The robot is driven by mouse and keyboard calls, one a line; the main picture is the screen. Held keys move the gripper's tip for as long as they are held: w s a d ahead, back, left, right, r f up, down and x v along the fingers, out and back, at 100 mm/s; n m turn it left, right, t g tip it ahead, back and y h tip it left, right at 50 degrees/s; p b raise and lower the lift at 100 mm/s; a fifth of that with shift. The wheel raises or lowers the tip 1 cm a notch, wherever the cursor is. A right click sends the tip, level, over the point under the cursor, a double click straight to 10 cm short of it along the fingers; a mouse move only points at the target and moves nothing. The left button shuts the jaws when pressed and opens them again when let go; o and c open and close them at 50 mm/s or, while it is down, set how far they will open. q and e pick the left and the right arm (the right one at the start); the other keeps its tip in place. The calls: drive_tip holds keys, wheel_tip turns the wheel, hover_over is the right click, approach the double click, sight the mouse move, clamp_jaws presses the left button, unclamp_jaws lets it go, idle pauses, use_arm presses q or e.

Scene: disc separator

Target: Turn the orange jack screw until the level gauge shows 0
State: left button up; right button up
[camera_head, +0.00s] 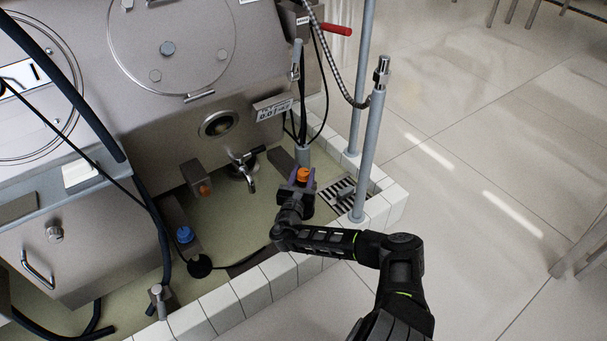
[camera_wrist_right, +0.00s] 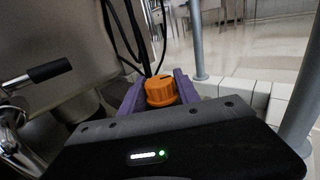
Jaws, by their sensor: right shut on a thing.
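The orange jack screw (camera_head: 303,174) stands low at the right front corner of the machine. My right gripper (camera_head: 301,180) is around it, shut, with a purple finger on each side. In the right wrist view the ribbed orange knob (camera_wrist_right: 161,90) sits between the purple fingers. A dark line marks the top of the knob. The level gauge (camera_head: 272,109) is a small display on the machine's front, above and left of the screw. It seems to show 0.0 with a further mark, too small to read surely. My left gripper is out of view.
A blue knob (camera_head: 184,234) sits at the left of the sunken floor. A tap (camera_head: 247,175) juts out behind my right gripper. Grey posts (camera_head: 369,150) stand right of the screw. A floor drain (camera_head: 337,193) and a white tile kerb (camera_head: 250,290) border the pit.

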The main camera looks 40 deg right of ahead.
clamp_jaws()
